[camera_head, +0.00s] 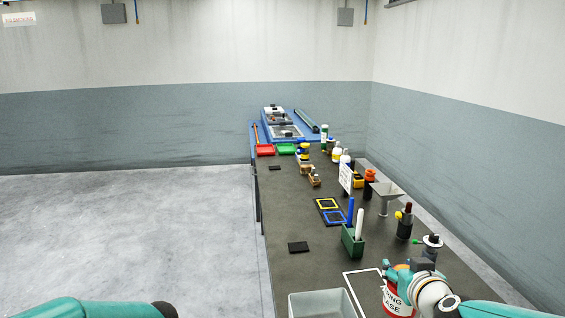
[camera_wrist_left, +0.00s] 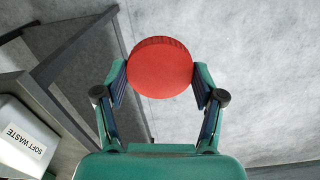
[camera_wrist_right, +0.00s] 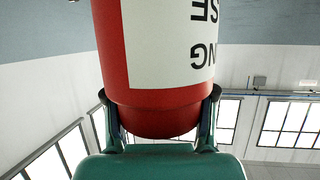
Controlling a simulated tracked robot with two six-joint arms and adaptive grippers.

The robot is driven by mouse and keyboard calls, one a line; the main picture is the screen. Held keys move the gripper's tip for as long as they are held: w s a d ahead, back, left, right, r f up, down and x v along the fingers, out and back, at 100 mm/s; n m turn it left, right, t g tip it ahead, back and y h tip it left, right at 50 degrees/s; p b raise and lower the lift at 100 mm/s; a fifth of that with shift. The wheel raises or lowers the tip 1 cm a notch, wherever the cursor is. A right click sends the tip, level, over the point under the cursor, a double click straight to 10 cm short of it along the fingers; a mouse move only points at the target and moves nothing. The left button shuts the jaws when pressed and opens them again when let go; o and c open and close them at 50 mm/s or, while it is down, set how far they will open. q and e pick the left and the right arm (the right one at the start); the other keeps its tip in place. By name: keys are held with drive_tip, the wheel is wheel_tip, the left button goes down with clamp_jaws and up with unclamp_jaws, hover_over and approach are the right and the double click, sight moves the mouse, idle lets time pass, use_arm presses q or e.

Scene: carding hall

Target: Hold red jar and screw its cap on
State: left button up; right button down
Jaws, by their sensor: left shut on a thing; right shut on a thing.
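The red jar with a white label (camera_head: 396,303) stands at the bottom right of the head view. My right gripper (camera_head: 399,276) is at it. In the right wrist view the jar (camera_wrist_right: 150,95) fills the upper middle, and my right gripper (camera_wrist_right: 162,115) is shut on it with a finger on each side. In the left wrist view my left gripper (camera_wrist_left: 160,84) is shut on the round red cap (camera_wrist_left: 160,67), away from the jar, with floor behind it. The left gripper is outside the head view; only part of my left arm shows there. The jar's mouth is hidden.
A grey bin (camera_head: 322,303), labelled soft waste in the left wrist view (camera_wrist_left: 22,138), is left of the jar. A green holder (camera_head: 353,243) with blue and white sticks stands behind. A funnel on a stand (camera_head: 385,190) and several bottles line the right side. The table's left part is mostly clear.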

use_arm(q)
drive_tip(key=shift+s+d+r, duration=0.1)
drive_tip(key=shift+d+r, duration=0.05)
drive_tip(key=shift+d, duration=1.2)
use_arm(e)
drive_tip(key=s+a+f+y, duration=0.1)
drive_tip(key=s+f, duration=0.2)
drive_tip(key=f, duration=0.9)
drive_tip(key=s+a+f, duration=0.2)
drive_tip(key=s+f, duration=0.2)
drive_tip(key=f, duration=0.8)
use_arm(q)
drive_tip(key=shift+d, duration=0.1)
drive_tip(key=shift+s, duration=0.1)
use_arm(e)
drive_tip(key=a+r, duration=0.2)
drive_tip(key=r, duration=0.1)
drive_tip(key=shift+w+h, duration=0.15)
drive_tip(key=shift+h, duration=0.15)
drive_tip(key=shift+a, duration=0.1)
drive_tip(key=s+a+f+n+g+y, duration=0.1)
drive_tip(key=s+a+n+y, duration=0.1)
drive_tip(key=a+n+y, duration=0.2)
drive_tip(key=s+a+f+n+g+y, duration=0.2)
drive_tip(key=s+a+n+y, duration=0.1)
drive_tip(key=a, duration=0.8)
drive_tip(key=shift+f+n+y, duration=0.3)
drive_tip(key=shift+n+y, duration=0.4)
drive_tip(key=shift+y, duration=0.2)
drive_tip(key=shift+s, duration=0.1)
